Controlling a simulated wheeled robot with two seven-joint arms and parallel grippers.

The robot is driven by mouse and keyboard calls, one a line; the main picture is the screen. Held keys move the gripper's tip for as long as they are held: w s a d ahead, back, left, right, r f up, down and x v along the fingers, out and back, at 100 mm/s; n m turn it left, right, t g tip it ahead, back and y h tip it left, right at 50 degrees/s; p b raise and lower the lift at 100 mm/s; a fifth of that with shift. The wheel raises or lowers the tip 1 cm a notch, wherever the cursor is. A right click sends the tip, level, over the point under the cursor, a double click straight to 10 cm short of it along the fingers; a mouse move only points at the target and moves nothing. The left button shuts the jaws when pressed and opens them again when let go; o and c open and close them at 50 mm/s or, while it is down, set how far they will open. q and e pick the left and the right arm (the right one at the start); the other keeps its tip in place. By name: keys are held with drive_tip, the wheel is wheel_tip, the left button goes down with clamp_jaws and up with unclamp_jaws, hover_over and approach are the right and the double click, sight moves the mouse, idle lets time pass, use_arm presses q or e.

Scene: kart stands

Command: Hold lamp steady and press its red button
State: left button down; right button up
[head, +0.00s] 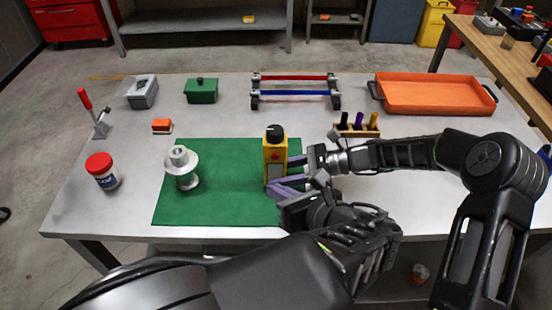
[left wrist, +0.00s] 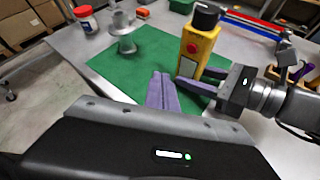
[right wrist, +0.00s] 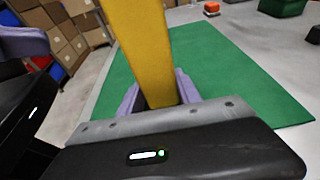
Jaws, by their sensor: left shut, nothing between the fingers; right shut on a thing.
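The lamp is a yellow block with a black knob on top (head: 275,150), upright at the right part of the green mat (head: 215,205). In the left wrist view the lamp (left wrist: 203,36) shows its round red button (left wrist: 192,47) on the side facing that camera. My right gripper (head: 293,161) is shut on the lamp from the right; the right wrist view shows the yellow body (right wrist: 145,50) between its purple fingers. My left gripper (head: 284,188) is shut and empty, in front of the lamp and below the button; its fingertips (left wrist: 162,76) look apart from the lamp. The lamp's base is partly hidden.
A grey spool (head: 183,172) stands on the mat's left part, with a red-lidded jar (head: 102,170) left of it. A wooden block with several coloured pieces (head: 357,129) stands close behind my right wrist. An orange tray (head: 435,96) lies at back right. The mat's middle is clear.

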use_arm(q)
approach(267, 161)
drive_tip(key=shift+s+a+f+x, duration=0.1)
drive_tip(key=shift+x, duration=0.6)
drive_tip(key=shift+s+a+f+x, duration=0.1)
drive_tip(key=shift+s+x, duration=0.05)
drive_tip(key=shift+x, duration=0.55)
drive_tip(key=shift+s+a+x, duration=0.1)
drive_tip(key=shift+x, duration=0.6)
drive_tip(key=shift+w, duration=0.45)
drive_tip(key=shift+w, duration=0.15)
idle(0.6)
drive_tip(key=shift+s, duration=0.6)
drive_tip(key=shift+s, duration=0.15)
